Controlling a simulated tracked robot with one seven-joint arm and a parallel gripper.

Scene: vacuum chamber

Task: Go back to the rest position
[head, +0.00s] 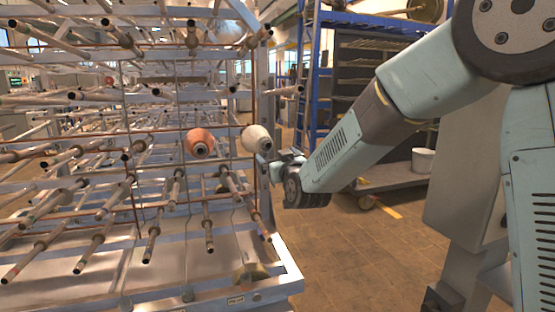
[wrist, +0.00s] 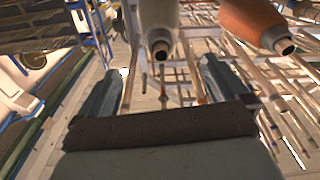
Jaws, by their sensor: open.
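A white bobbin (head: 257,138) sits on the rack at its right side. An orange bobbin (head: 200,141) sits to its left. In the wrist view the white bobbin (wrist: 157,15) is at the top centre and the orange bobbin (wrist: 248,17) is to its right. My gripper (wrist: 161,66) is open, with nothing seen between its two fingers. The white bobbin's end shows just past the fingertips, roughly in line with the gap; I cannot tell whether they touch. In the head view my gripper (head: 266,163) is small and partly hidden by my wrist, just right of and below the white bobbin.
The metal rack (head: 288,281) with several rows of bare pegs fills the left half of the head view. A blue-framed shelf (head: 305,80) stands behind my arm, with a white bucket (head: 423,160) low down. Brown tiled floor (head: 350,245) is clear right of the rack.

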